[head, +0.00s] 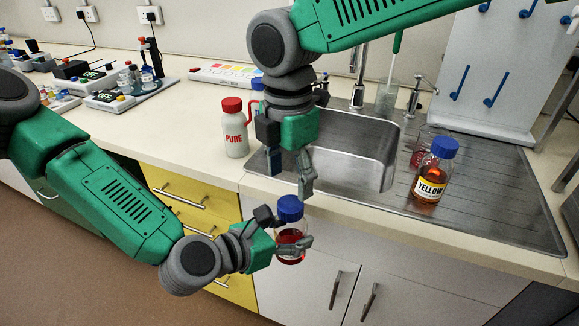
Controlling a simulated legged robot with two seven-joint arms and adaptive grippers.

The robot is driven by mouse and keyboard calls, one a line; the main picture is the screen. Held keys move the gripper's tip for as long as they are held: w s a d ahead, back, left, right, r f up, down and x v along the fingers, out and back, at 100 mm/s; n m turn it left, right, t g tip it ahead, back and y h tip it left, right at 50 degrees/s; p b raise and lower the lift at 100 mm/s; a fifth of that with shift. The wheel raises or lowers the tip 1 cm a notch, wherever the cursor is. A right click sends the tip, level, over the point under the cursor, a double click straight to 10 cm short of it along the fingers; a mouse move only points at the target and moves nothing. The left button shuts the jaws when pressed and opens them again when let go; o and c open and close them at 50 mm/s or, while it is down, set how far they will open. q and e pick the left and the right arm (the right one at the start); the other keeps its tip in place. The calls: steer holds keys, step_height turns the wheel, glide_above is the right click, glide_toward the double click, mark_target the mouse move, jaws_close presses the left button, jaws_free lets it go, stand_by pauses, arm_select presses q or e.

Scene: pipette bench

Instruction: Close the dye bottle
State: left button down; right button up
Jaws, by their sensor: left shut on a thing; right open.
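The dye bottle (291,236) is a clear bottle with red liquid and a blue cap (290,208) at its top. It is upright in front of the counter's edge, held in the air. My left gripper (289,246) is shut on the bottle's body from the left. The blue cap sits at the bottle's mouth; I cannot tell whether it is screwed tight. My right gripper (305,184) points down just above the cap, open and apart from it. Its fingers are partly seen edge-on.
A bottle labelled YELLOW (433,175) with a blue cap stands on the drainer (480,215). A white bottle labelled PURE (235,133) with a red cap stands left of the sink (350,165). Stirrers and devices fill the back left counter. The counter front is clear.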

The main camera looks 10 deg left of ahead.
mark_target(290, 202)
steer(key=n, duration=0.7)
steer(key=shift+r, duration=0.3)
steer(key=n, duration=0.4)
steer(key=shift+r, duration=0.2)
steer(key=n, duration=0.3)
steer(key=shift+r+n, duration=0.15)
steer(key=shift+n, duration=0.25)
steer(key=shift+d+f, duration=0.1)
steer(key=shift+f, duration=3.9)
